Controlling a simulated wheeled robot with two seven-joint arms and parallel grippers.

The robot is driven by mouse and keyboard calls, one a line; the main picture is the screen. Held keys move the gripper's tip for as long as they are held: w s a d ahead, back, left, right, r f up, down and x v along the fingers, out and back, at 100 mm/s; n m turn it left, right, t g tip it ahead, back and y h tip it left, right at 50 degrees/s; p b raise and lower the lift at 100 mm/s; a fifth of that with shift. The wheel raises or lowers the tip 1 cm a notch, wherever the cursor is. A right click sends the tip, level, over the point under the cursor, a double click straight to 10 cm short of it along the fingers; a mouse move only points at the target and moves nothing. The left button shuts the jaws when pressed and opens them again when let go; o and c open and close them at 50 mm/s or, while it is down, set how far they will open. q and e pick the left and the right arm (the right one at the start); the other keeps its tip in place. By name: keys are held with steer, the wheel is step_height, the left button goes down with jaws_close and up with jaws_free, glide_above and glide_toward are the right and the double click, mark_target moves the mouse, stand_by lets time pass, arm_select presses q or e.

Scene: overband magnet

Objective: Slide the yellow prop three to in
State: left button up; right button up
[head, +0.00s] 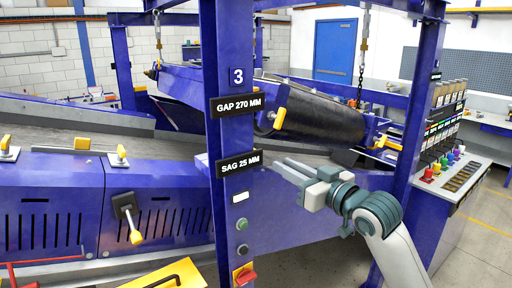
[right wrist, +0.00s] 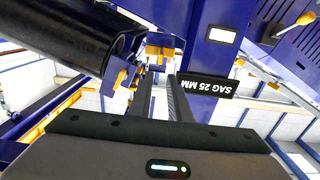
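A post marked 3 (head: 238,75) stands mid-picture, with black signs reading GAP 270 MM and SAG 25 MM. A yellow piece (head: 280,118) shows just right of this post, at the end of the hanging magnet (head: 320,120). Another yellow piece (head: 381,143) is at the magnet's right end. I cannot tell which is prop three. My right gripper (head: 278,166) is in front of the post's right side, below the magnet, its two fingers apart and nothing seen between them. In the right wrist view its fingers (right wrist: 161,80) point toward a yellow-and-blue bracket (right wrist: 160,45). My left gripper is not in view.
A conveyor belt (head: 60,115) runs under the magnet, with purple side panels and yellow handles. A control desk (head: 455,175) with coloured buttons stands at the right, beyond a purple post (head: 420,90). Chains (head: 362,50) hold the magnet. Floor is clear at far right.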

steer(key=p+x, duration=0.5)
steer(key=x, duration=0.7)
steer(key=shift+w+r, duration=0.1)
steer(key=shift+r, duration=0.05)
steer(key=shift+w+a, duration=0.35)
steer(key=shift+w, duration=0.05)
jaws_close()
